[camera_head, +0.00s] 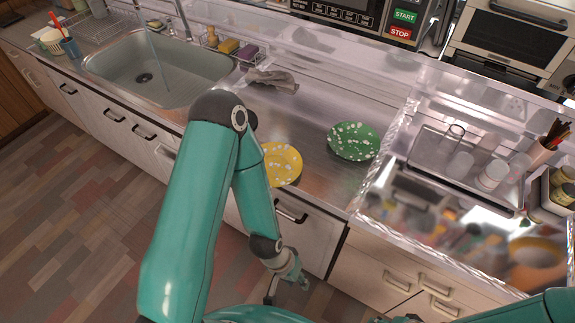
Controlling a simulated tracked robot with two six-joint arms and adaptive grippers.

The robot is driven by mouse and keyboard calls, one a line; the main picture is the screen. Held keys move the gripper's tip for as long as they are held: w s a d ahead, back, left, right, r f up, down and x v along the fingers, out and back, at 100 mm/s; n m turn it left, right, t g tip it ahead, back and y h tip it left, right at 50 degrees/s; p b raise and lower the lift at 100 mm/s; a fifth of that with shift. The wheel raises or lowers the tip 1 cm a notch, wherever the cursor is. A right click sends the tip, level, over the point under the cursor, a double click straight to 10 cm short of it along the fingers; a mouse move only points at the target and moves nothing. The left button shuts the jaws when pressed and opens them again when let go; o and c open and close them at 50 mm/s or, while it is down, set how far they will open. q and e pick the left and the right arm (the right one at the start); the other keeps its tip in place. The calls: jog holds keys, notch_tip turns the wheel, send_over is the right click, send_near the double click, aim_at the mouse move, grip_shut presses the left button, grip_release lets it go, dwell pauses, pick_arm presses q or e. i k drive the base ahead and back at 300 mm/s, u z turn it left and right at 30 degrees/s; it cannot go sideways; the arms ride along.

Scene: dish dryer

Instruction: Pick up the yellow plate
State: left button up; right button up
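The yellow plate (283,165) with white spots lies on the metal counter, near its front edge. My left arm crosses in front of its left side and hides part of it. My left gripper (287,290) hangs below the counter's edge, in front of the cabinet fronts and well below the plate. Its fingers look spread apart, with nothing between them. Only a teal part of my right arm shows at the bottom right; I cannot make out its gripper.
A green spotted plate (353,141) lies to the right of the yellow one. A grey cloth (270,79) lies behind. A sink (158,68) is at left. A tray (466,168) with glasses and a utensil cup (541,153) stand at right. Bare counter surrounds the plates.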

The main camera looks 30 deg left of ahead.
aim_at(284, 164)
jog(key=u, duration=0.25)
jog(key=i, duration=0.2)
jog(key=z, duration=2.55)
jog(key=k, duration=2.5)
jog(key=u, duration=0.65)
jog(key=i, duration=0.95)
